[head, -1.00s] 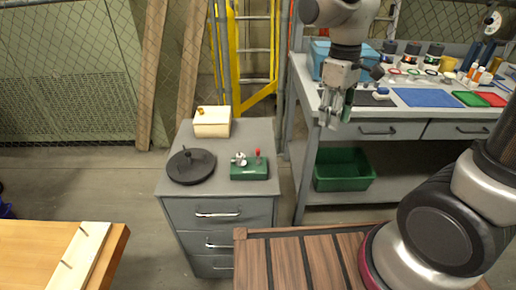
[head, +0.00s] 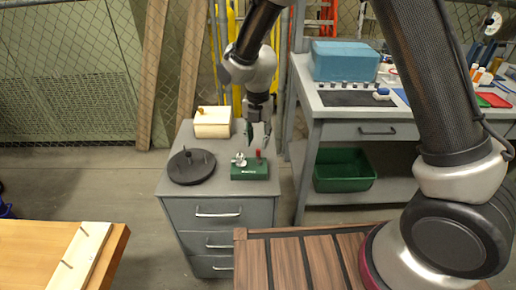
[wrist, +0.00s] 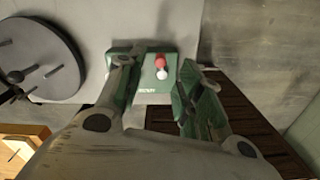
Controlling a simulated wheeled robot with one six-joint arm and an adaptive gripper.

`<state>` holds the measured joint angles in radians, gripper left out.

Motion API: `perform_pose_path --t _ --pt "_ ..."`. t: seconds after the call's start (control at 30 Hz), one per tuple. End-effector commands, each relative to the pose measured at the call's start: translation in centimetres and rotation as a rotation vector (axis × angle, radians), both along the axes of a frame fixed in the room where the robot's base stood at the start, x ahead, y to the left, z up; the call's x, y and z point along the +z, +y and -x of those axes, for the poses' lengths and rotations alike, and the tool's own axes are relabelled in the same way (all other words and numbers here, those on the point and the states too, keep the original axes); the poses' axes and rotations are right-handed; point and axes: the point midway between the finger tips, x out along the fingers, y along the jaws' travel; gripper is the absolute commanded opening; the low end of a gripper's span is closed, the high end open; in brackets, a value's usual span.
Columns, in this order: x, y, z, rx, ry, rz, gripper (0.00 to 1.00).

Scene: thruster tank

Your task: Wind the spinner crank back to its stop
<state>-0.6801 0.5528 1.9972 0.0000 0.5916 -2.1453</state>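A dark round disc (head: 184,174) with upright pegs lies on the grey drawer cabinet (head: 228,206); it looks like the spinner, but which peg is its crank I cannot tell. It also shows at the left of the wrist view (wrist: 48,70). Right of it stands a green block (head: 249,174) with a silver fitting (head: 239,160) and a red knob (head: 258,153). My gripper (head: 258,136) is open above the green block. In the wrist view the red knob (wrist: 160,62) and a white ball (wrist: 161,75) show between the spread fingers.
A cream box (head: 213,124) with an orange knob stands at the cabinet's back left. The workbench (head: 345,131) with a blue box (head: 345,60) and a green bin (head: 344,172) is to the right. A slatted wooden surface (head: 290,262) is in front.

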Motion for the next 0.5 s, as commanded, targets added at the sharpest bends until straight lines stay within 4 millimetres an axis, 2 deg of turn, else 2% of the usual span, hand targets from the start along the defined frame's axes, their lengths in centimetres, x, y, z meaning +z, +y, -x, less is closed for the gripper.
perform_pose_path --t 0.1,0.23,0.5 --pt "-2.2 -0.1 0.1 -0.001 0.003 0.002 0.36" --pt "-3.8 0.0 0.0 -0.002 0.002 0.002 0.36" --pt "-4.8 0.0 0.0 -0.003 0.000 0.000 0.36"
